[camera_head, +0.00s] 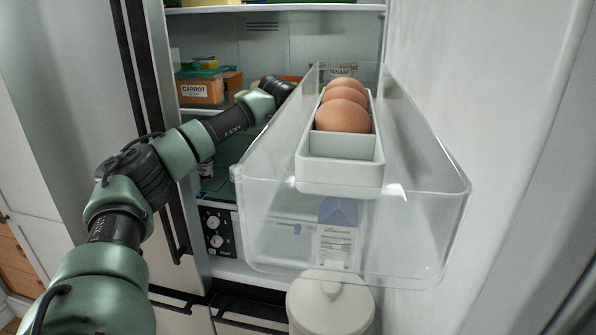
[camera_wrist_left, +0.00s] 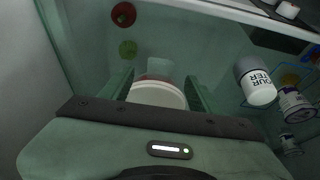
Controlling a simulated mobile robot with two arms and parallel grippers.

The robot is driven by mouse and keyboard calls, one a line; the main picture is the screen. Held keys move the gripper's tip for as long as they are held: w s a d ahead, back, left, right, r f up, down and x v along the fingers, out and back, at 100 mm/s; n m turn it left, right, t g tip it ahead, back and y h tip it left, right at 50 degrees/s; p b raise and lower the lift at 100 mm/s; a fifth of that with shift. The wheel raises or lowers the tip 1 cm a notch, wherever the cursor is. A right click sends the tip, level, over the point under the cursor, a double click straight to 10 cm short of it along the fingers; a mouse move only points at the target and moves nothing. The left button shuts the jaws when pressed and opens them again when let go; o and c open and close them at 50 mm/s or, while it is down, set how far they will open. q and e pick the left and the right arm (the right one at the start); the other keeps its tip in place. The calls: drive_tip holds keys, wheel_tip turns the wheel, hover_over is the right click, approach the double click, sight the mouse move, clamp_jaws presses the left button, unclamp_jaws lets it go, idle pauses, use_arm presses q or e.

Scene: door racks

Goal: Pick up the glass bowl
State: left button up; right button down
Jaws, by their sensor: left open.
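A round, pale, bowl-like thing (camera_wrist_left: 158,96), which I take for the glass bowl, shows in the left wrist view between the two green fingers of my left gripper (camera_wrist_left: 160,84). Its near part is hidden by the gripper body. The fingers are open, one on each side of it. I cannot tell whether either finger touches it. In the head view my left arm reaches into the open fridge. Its gripper and the bowl are hidden there behind the door rack. My right gripper is in neither view.
A clear door rack (camera_head: 262,215) holds a white egg tray (camera_head: 340,178) with brown eggs (camera_head: 342,116). A carrot box (camera_head: 201,91) stands on a shelf to the left. A white lidded pot (camera_head: 331,305) sits below the rack. A white bottle (camera_wrist_left: 256,85) stands right of the gripper.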

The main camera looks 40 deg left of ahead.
use_arm(q)
drive_tip(key=x, duration=0.4)
drive_tip(key=shift+a+f+p, duration=0.1)
drive_tip(key=shift+f+p, duration=0.2)
clamp_jaws()
drive_tip(key=shift+r, duration=0.15)
drive_tip(key=shift+w, duration=0.1)
